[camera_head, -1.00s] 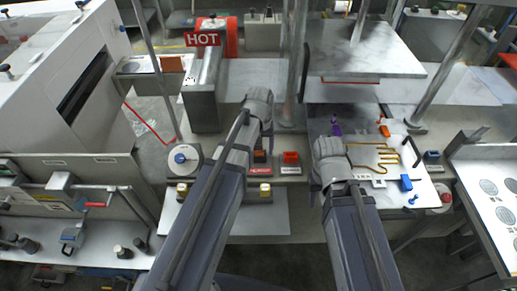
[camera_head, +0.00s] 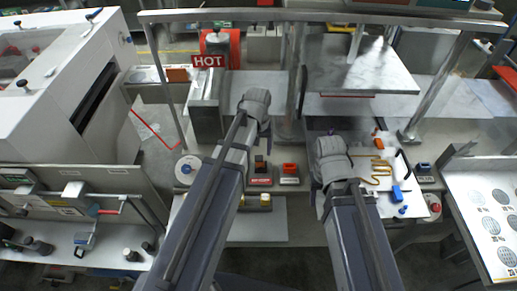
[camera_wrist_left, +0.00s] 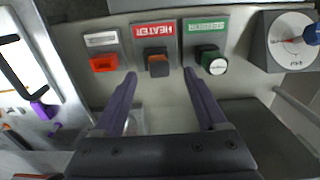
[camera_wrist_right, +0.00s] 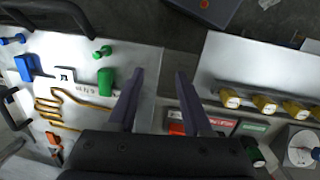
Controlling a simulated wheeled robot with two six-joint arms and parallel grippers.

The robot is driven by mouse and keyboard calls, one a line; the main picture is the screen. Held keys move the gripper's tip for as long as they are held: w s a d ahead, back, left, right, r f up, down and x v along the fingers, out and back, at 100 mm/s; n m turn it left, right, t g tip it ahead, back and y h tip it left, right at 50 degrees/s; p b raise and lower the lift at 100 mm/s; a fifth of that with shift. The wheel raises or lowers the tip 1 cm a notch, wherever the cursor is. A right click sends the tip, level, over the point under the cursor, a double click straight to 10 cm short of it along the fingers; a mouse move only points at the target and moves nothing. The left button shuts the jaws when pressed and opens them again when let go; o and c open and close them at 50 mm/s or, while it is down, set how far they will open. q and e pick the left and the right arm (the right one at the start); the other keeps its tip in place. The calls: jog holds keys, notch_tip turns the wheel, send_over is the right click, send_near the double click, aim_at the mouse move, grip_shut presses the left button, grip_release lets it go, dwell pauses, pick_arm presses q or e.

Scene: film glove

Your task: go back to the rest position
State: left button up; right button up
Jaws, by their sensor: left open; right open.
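The task names no object. The right wrist view shows my right gripper (camera_wrist_right: 160,78) open and empty, between the white board and the switches.
The HOT sign (camera_head: 209,61) and a metal frame bar (camera_head: 320,15) stand ahead. The heater switch (camera_wrist_left: 157,62) and a round dial (camera_wrist_left: 292,42) sit on the console. The white board (camera_wrist_right: 110,62) carries an orange winding track (camera_wrist_right: 62,104). A sloped panel (camera_head: 470,235) stands at the right.

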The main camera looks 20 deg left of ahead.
pick_arm(q)
jog(key=s+d+f+m+y+b, duration=0.1)
jog(key=s+d+f+m+b, duration=0.1)
jog(key=s+d+m, duration=0.5)
jog(key=s+d, duration=0.4)
jog(key=s, duration=0.2)
jog(key=shift+s+d, duration=0.15)
dwell(0.8)
